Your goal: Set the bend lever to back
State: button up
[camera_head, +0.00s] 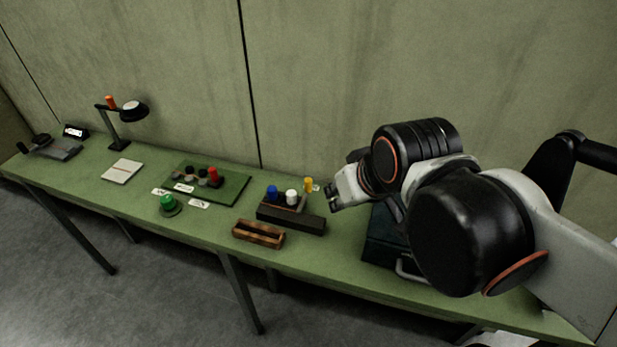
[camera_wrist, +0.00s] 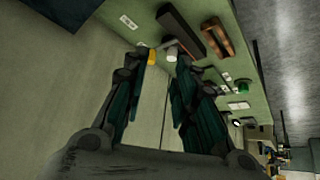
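What looks like the bend lever (camera_head: 40,140) is a black handle on a flat grey base (camera_head: 64,150), at the far left end of the green bench in the head view. It is small there, and I cannot tell its exact setting. My gripper (camera_head: 340,192) is far to the right of it, above the bench by the coloured spools. In the wrist view my gripper (camera_wrist: 163,60) has its two fingers spread apart with nothing between them. I cannot make out the lever in the wrist view.
A black desk lamp (camera_head: 123,125) and a white pad (camera_head: 122,171) stand right of the lever. A wall runs behind the bench (camera_head: 210,248).

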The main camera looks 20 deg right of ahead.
jog(key=w, duration=0.1)
jog(key=n+g+y+p, duration=0.3)
jog(key=n+p, duration=0.5)
send_over(308, 180)
jog(key=s+d, duration=0.4)
notch_tip(308, 180, down, 3)
jog(key=b+x, duration=0.1)
jog(key=x, duration=0.3)
jog(key=b+x, duration=0.2)
jog(key=x, duration=0.3)
jog(key=b+x, duration=0.1)
jog(key=x, duration=0.4)
jog(key=shift+s+a+f, duration=0.1)
jog(key=shift+s+f, duration=0.1)
jog(key=shift+f, duration=0.05)
grip_shut()
